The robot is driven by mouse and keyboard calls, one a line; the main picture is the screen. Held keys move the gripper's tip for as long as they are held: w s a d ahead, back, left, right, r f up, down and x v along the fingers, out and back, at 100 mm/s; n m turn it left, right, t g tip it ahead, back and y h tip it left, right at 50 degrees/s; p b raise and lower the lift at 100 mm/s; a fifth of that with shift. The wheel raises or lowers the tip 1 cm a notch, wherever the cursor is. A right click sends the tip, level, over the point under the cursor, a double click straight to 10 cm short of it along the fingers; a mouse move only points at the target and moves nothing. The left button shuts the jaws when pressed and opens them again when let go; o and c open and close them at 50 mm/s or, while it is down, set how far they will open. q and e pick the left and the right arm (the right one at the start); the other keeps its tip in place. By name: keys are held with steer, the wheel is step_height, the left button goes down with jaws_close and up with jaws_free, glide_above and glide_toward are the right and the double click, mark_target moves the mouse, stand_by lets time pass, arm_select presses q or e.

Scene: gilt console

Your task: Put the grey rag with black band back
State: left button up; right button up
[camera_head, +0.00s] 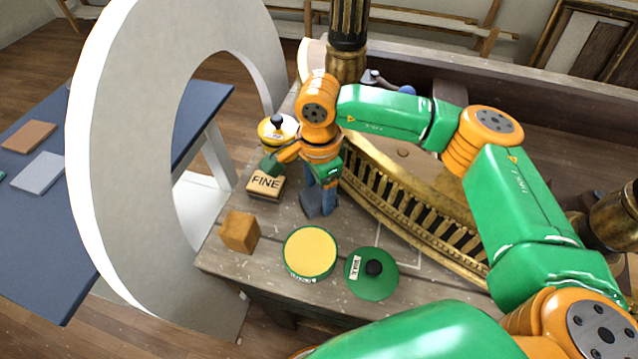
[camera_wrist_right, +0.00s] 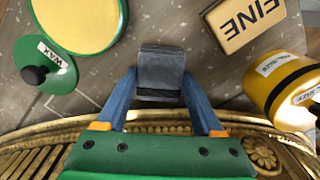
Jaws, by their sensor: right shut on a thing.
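The grey rag with black band (camera_head: 314,204) is folded into a small block at the middle of the worktop. In the right wrist view the rag (camera_wrist_right: 161,70) is between the blue fingers, its black band near the fingertips. My right gripper (camera_head: 325,190) points down over the worktop and is shut on the rag. In the right wrist view the gripper (camera_wrist_right: 160,98) has a finger on each side of it. I cannot tell whether the rag touches the worktop. My left gripper is not in view.
Around the rag are a FINE block (camera_head: 265,184), a brown block (camera_head: 240,232), an open yellow tin (camera_head: 310,252), a green WAX lid (camera_head: 372,273) and a yellow container (camera_head: 270,133). A gilt balustrade (camera_head: 415,215) lies right; a white ring (camera_head: 95,150) stands left. A blue table (camera_head: 50,225) is beyond.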

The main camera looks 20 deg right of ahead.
mark_target(319, 194)
steer(key=shift+f+b, duration=0.3)
steer(key=shift+b, duration=0.05)
steer(key=o, duration=1.3)
steer(key=shift+r+p, duration=0.4)
steer(key=shift+p, duration=0.05)
step_height(319, 194, up, 3)
steer(key=shift+r+b, duration=0.15)
steer(key=shift+b, duration=0.75)
step_height(319, 194, up, 8)
steer(key=shift+r+b, duration=0.2)
steer(key=shift+b, duration=0.15)
steer(key=shift+f, duration=0.1)
